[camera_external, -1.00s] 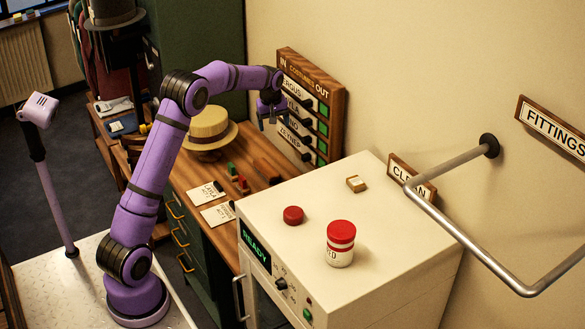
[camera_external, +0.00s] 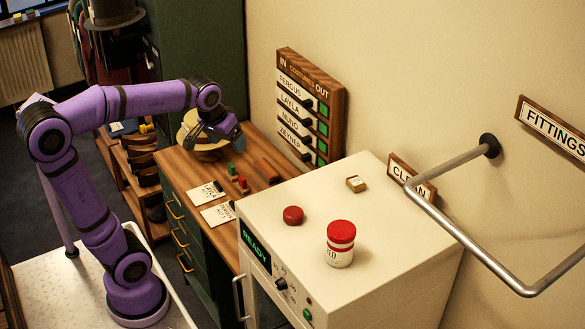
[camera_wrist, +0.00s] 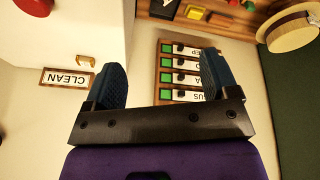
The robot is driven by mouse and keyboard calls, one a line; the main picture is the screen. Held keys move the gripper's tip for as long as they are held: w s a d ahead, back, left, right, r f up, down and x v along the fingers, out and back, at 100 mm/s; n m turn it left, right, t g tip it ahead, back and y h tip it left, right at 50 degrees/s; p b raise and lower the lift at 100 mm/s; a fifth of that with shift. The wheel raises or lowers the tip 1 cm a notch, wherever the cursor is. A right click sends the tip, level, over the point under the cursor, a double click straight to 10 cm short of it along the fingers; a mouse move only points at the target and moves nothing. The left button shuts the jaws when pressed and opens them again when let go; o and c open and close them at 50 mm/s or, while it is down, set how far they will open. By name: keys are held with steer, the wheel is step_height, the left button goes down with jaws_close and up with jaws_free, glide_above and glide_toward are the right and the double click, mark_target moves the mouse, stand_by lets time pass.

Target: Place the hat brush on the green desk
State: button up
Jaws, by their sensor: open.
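The green desk (camera_external: 178,162) has a wooden top and green drawer fronts with brass handles. A long brown wooden block (camera_external: 267,170) lies near the back right of its top. A small tan block with a pale face (camera_external: 356,184) sits on the white cabinet, and also shows in the wrist view (camera_wrist: 86,61). I cannot tell for certain which is the hat brush. My gripper (camera_external: 226,138) is above the desk, in front of the straw hat, apart from both blocks. In the wrist view its fingers (camera_wrist: 163,82) are spread with nothing between them.
The straw hat (camera_wrist: 294,30) is partly hidden by my gripper in the outside view. Cards (camera_external: 218,214) and red and green pieces (camera_external: 238,178) lie on the desk. The white cabinet (camera_external: 395,240) bears a red-lidded jar (camera_external: 340,245) and a red disc (camera_external: 293,215). A metal rail (camera_external: 470,245) juts from the wall.

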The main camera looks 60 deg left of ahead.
steer(key=s+d+f+m, duration=0.2)
steer(key=s, duration=0.6)
steer(key=s+d+f+m+t, duration=0.1)
steer(key=s+d+f+m, duration=0.1)
steer(key=s, duration=0.6)
steer(key=shift+d+f+m, duration=0.3)
steer(key=shift+d+f, duration=0.15)
steer(key=shift+d, duration=0.2)
